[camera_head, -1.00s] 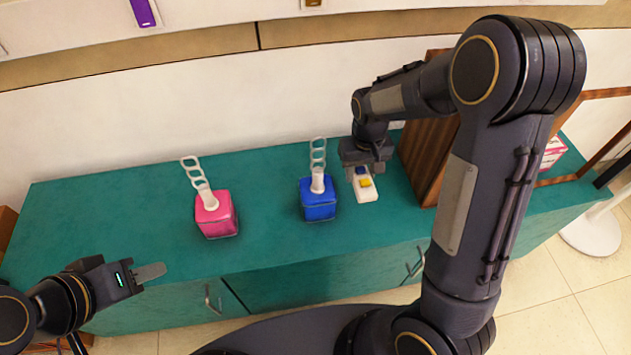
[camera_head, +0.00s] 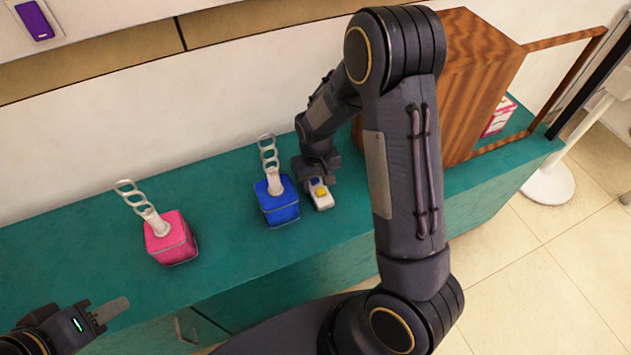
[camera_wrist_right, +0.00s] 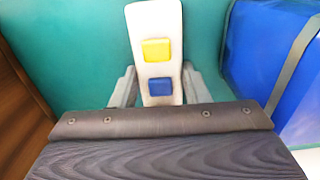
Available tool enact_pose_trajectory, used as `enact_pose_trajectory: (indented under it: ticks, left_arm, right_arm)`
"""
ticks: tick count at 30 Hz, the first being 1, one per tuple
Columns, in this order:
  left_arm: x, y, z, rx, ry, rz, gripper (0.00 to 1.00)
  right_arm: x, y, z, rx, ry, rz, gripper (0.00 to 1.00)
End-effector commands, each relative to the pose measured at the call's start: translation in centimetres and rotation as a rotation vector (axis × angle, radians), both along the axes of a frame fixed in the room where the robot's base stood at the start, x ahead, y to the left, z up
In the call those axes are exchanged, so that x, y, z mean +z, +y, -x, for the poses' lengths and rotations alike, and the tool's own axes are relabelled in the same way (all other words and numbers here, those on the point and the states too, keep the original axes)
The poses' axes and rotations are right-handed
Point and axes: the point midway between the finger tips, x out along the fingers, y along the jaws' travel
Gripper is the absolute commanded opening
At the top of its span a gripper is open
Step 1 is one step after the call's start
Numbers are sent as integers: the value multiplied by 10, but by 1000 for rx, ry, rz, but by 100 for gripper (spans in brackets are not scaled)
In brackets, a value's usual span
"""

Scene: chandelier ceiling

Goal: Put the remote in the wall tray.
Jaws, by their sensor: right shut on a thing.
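The remote (camera_head: 321,198) is a white bar with a yellow and a blue button. It is at the green counter top, just right of the blue box; I cannot tell whether it touches the counter. My right gripper (camera_head: 317,181) is shut on the remote's blue-button end. In the right wrist view the remote (camera_wrist_right: 156,22) stands out between the two fingers. My left gripper (camera_head: 108,311) is at the lower left, away from the remote, and its jaw gap is unclear. A pale wall panel with a purple piece (camera_head: 34,20) shows at top left; I cannot make out which part is the wall tray.
A blue box (camera_head: 278,207) with a white ringed handle stands close left of the remote. A similar pink box (camera_head: 170,244) stands further left. A wooden cabinet (camera_head: 484,85) with an open door frame is at the right. The counter (camera_head: 90,262) is clear at far left.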

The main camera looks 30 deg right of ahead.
Motion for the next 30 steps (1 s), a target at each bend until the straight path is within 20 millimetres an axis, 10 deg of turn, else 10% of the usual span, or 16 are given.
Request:
enact_pose_trajectory:
  ticks: [8, 9, 14, 30]
  left_arm:
    - [-3, 0, 0, 0, 0, 0, 36]
    - [-2, 0, 0, 0, 0, 0, 36]
    - [-2, 0, 0, 0, 0, 0, 36]
    - [9, 0, 0, 0, 0, 0, 36]
  right_arm:
    - [-3, 0, 0, 0, -2, 0, 15]
    - [-2, 0, 0, 0, -2, 0, 44]
    - [-2, 0, 0, 0, -1, 0, 63]
    - [37, 0, -2, 1, -7, -2, 63]
